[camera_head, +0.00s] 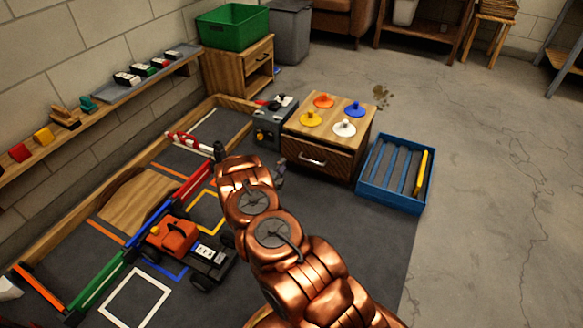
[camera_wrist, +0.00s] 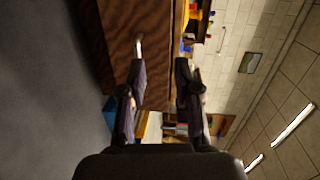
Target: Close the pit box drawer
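The pit box (camera_head: 330,120) is a wooden cabinet with a light top, standing at the centre back of the dark mat. Its drawer front (camera_head: 318,164) is darker wood with a pale bar handle (camera_head: 311,158). I cannot tell exactly how far the drawer stands out. My gripper (camera_head: 279,174) is mostly hidden behind my copper arm, just in front and left of the drawer. In the wrist view my gripper (camera_wrist: 160,72) has its two dark fingers apart with nothing held between them. A brown wooden front (camera_wrist: 118,40) and a pale handle (camera_wrist: 138,46) show beyond the fingers.
Coloured knobbed discs sit on the pit box top. A blue slatted crate (camera_head: 393,174) stands close on its right, a grey machine (camera_head: 273,125) on its left. An orange and black car (camera_head: 190,250) is on the mat left of my arm. Right floor is clear.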

